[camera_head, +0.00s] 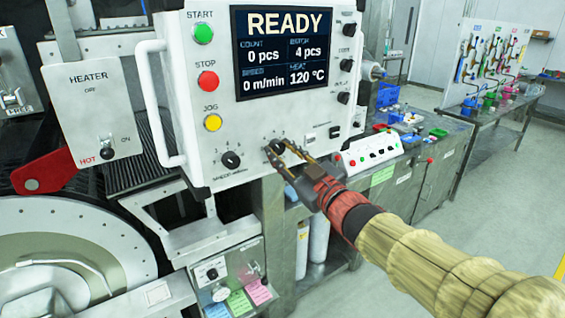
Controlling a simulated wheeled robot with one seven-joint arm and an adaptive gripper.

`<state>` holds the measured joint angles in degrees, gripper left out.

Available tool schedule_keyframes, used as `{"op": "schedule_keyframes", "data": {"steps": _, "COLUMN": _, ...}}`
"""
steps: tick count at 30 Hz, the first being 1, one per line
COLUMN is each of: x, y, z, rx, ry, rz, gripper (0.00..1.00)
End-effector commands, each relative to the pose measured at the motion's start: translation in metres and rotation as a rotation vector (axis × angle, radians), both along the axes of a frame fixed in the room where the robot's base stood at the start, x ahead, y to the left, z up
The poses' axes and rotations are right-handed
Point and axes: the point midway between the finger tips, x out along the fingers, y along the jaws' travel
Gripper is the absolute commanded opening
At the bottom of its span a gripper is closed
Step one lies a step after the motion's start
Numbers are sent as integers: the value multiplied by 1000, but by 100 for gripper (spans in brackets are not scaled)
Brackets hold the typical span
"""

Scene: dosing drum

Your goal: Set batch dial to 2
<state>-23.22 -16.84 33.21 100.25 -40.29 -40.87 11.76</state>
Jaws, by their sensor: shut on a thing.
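The batch dial (277,145) is a black knob low on the white control panel, right of the speed dial (231,160). My gripper (278,151) comes from the lower right, and its fingers are shut on the batch dial, one on each side. The fingers cover part of the dial and its label, and its pointer and numbers are too small to read. The panel's screen (283,51) shows READY, count 0 pcs, batch 4 pcs, 0 m/min and 120 °C.
Green start (203,33), red stop (207,81) and yellow jog (212,122) buttons line the panel's left side. Several small black knobs run down its right edge. A white handle (160,105) sticks out at left. A small control box (370,150) stands right of my gripper.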

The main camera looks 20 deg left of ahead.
Motion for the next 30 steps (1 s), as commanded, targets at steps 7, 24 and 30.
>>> {"op": "schedule_keyframes", "data": {"steps": 7, "x": 1, "y": -1, "z": -4, "rx": -153, "ry": -177, "rz": -1, "gripper": 2}}
{"op": "schedule_keyframes", "data": {"steps": 24, "x": 2, "y": -1, "z": -3, "rx": -485, "ry": -565, "rz": 0, "gripper": 2}}
{"op": "schedule_keyframes", "data": {"steps": 30, "x": 2, "y": -2, "z": -2, "rx": -565, "ry": -658, "rz": 1, "gripper": 2}}
